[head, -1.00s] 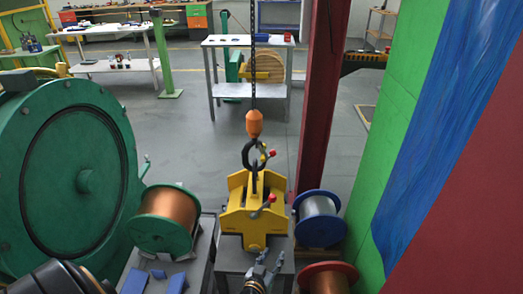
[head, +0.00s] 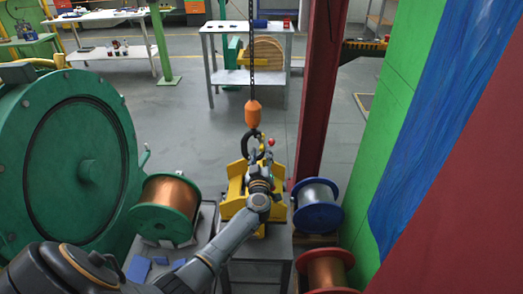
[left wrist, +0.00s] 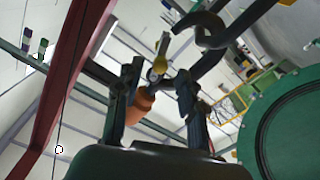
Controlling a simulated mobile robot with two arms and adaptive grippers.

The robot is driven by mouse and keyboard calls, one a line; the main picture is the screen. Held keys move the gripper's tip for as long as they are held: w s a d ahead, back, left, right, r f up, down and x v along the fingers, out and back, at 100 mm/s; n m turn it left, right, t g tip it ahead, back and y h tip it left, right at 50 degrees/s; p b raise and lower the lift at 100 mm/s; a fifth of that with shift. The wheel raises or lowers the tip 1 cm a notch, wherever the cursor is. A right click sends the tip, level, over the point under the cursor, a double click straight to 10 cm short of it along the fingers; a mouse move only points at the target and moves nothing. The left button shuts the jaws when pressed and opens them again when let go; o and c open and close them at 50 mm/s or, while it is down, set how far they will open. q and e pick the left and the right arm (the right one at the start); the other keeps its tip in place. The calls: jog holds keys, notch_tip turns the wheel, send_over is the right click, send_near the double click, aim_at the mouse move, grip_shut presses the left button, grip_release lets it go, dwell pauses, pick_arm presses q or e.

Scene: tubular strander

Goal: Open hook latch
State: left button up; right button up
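The dark crane hook (head: 247,146) hangs below its orange block (head: 253,113), at the top of the yellow lifting clamp (head: 236,187). A small red knob (head: 271,142) shows beside the hook. My left gripper (head: 259,160) reaches up to the hook and hides much of the clamp. In the left wrist view its two fingers (left wrist: 158,73) are apart, with a small yellow latch piece (left wrist: 162,48) in the gap or just beyond it. The hook (left wrist: 212,25) is at upper right there. I cannot tell whether the fingers touch the latch. My right gripper is out of view.
A large green drum (head: 70,170) stands at left. A copper spool (head: 170,208), a blue-rimmed spool (head: 317,204) and a red-rimmed spool (head: 326,270) flank the clamp's stand. A red post (head: 318,90) rises behind. Green panels are at right.

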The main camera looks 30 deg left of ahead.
aim_at(261, 150)
pick_arm(q)
jog(key=shift+b+x, duration=0.4)
jog(key=shift+x, duration=1.7)
jog(key=shift+c, duration=0.4)
grip_shut()
